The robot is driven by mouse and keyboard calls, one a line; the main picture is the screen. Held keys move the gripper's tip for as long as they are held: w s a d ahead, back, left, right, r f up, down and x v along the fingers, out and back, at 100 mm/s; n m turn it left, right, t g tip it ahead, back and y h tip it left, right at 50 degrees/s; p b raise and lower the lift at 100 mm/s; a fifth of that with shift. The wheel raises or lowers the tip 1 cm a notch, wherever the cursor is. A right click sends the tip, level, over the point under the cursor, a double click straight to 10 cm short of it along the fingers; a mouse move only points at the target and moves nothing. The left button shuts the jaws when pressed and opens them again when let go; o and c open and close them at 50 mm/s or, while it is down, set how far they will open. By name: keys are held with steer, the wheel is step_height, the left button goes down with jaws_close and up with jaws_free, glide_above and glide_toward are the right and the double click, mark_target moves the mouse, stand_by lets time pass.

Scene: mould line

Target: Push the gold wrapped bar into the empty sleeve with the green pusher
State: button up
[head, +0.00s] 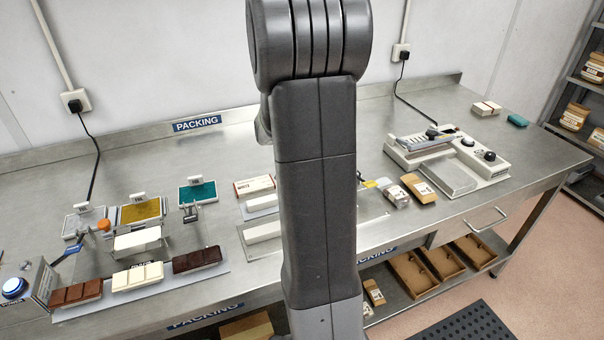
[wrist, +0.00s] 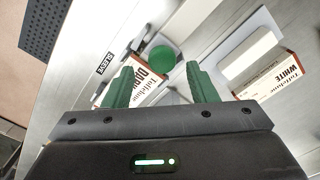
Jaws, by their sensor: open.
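In the wrist view, a green round knob (wrist: 163,58), apparently the top of the green pusher, lies between and just beyond the fingertips of my gripper (wrist: 160,68). The jaws are open, and I cannot tell whether a finger touches the knob. A printed carton marked DARK (wrist: 146,88) lies partly behind the fingers; a carton marked WHITE (wrist: 272,76) is to the right. I cannot tell which sleeve is empty. I cannot make out the gold wrapped bar in either view. In the head view my arm hides the pusher and my gripper.
In the head view, chocolate bars (head: 195,260), a flat gold sheet (head: 141,213) and a teal sheet (head: 197,192) are at the left. A white block (head: 263,232) lies beside my arm. A sealing machine (head: 447,160) stands right, near wrapped packs (head: 418,188).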

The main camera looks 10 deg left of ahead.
step_height(320, 180, up, 12)
steer(key=shift+f+b, duration=0.2)
steer(key=shift+b, duration=0.15)
step_height(320, 180, down, 14)
steer(key=shift+r+p, duration=0.1)
steer(key=shift+p, duration=0.45)
steer(key=shift+s+a, duration=0.1)
stand_by(0.4)
